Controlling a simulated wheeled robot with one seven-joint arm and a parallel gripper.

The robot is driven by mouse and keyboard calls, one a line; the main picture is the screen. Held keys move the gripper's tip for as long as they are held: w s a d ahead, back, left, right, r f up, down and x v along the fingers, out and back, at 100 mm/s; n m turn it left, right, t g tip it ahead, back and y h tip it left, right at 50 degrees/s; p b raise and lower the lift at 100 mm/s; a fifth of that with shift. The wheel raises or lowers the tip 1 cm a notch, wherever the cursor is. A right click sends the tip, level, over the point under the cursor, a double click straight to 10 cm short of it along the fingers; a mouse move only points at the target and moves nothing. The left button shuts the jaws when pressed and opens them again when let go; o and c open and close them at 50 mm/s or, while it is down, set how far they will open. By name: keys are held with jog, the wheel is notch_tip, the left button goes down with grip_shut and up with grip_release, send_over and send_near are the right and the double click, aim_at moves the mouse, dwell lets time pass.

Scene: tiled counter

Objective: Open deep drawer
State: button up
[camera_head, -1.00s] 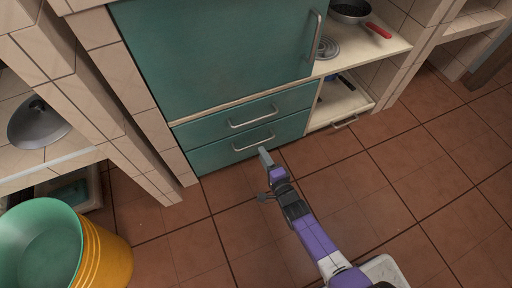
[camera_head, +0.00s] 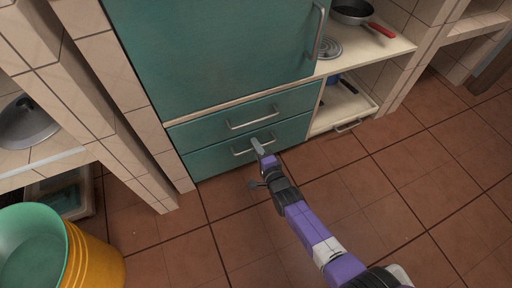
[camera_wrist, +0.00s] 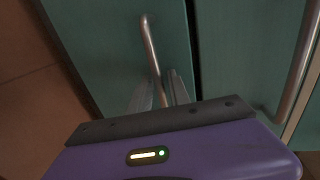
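Two teal drawers sit one above the other under a teal cupboard door. The lower drawer (camera_head: 215,160) and the upper drawer (camera_head: 200,130) both look closed, each with a metal bar handle. My gripper (camera_head: 257,146) is at the lower drawer's handle (camera_head: 240,152), covering part of it. In the wrist view, my two grey fingers (camera_wrist: 160,92) stand apart, with the lower handle (camera_wrist: 150,45) running between them. I cannot see clearly whether they touch the bar. The upper drawer's handle (camera_wrist: 298,70) shows at the right of the wrist view.
A yellow bucket (camera_head: 95,262), green inside, stands at lower left near a tiled pillar (camera_head: 120,150). A shelf with a pan (camera_head: 352,12) and a low pull-out tray (camera_head: 345,108) are on the right. The tiled floor (camera_head: 400,180) before the drawers is clear.

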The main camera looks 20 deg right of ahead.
grip_shut()
dwell(1.2)
